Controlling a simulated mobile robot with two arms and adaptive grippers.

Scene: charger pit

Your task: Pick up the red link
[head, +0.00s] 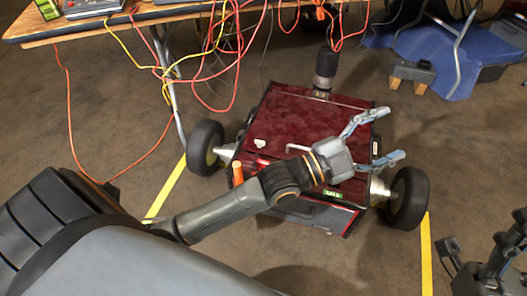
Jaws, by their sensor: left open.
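A small bright red piece (262,161), which may be the red link, shows at the left front edge of a dark red wheeled robot (300,118). It is partly hidden by my left arm, and its shape is too small to tell. My left gripper (388,134) is above the right side of the red robot, fingers spread wide, with nothing between them. It is well to the right of the red piece.
An orange cylinder (238,173) stands beside the red piece. A black wheel (206,147) is on each side of the robot. A table (130,22) with hanging orange and yellow cables is behind.

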